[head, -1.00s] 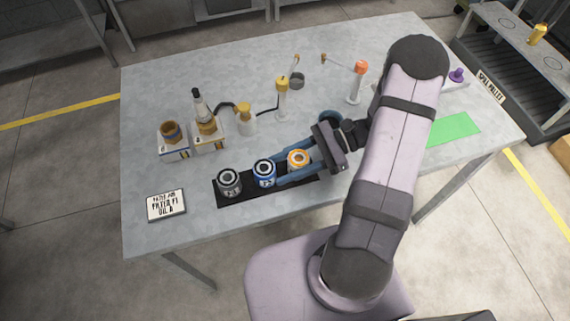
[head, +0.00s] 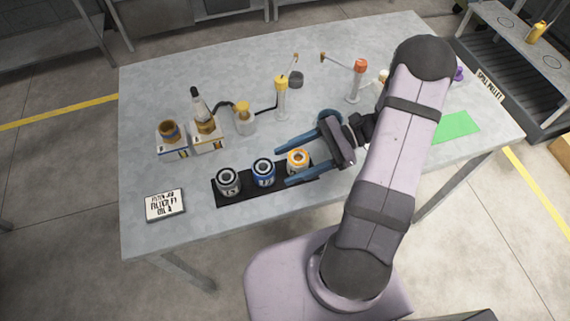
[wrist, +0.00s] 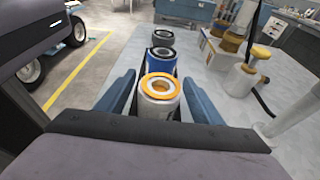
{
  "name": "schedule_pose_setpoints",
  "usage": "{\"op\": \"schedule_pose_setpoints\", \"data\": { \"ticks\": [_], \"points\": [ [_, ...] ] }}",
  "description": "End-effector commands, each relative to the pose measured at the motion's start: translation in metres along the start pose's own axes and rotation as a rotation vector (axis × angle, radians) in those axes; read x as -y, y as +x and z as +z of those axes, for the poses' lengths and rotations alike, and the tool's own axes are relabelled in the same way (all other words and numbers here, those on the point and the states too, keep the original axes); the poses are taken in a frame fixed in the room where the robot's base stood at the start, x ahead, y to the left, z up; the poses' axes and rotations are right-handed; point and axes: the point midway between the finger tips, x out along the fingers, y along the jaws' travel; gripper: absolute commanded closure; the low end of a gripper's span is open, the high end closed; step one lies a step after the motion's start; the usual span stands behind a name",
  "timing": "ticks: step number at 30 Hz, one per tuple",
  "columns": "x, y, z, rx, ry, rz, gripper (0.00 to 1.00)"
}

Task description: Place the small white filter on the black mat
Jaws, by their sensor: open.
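The small white filter (head: 298,160) has an orange ring on top and stands upright at the right end of the black mat (head: 247,193). A blue filter (head: 263,172) and a grey-and-black filter (head: 228,182) stand to its left on the same mat. My gripper (head: 283,165) is open, with one blue finger on each side of the white filter. In the wrist view the white filter (wrist: 160,88) stands between the spread fingers, with visible gaps on both sides. The blue filter (wrist: 160,62) is behind it.
A sign (head: 165,205) lies left of the mat. Two boxes with bottles (head: 173,137), a yellow-topped jar (head: 244,118) and a yellow-capped bottle (head: 282,98) stand behind. An orange-capped bottle (head: 357,82) is further right. A green patch (head: 455,127) lies at right.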

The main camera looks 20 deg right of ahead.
Motion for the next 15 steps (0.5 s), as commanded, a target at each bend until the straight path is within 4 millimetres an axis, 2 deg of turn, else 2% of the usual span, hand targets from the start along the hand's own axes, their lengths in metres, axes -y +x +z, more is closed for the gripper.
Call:
{"op": "schedule_pose_setpoints", "data": {
  "ticks": [9, 15],
  "points": [
    [0.001, -0.058, -0.003, -0.004, -0.002, -0.004, 0.39],
    [0.001, -0.085, -0.002, -0.002, -0.001, -0.002, 0.39]
  ]
}}
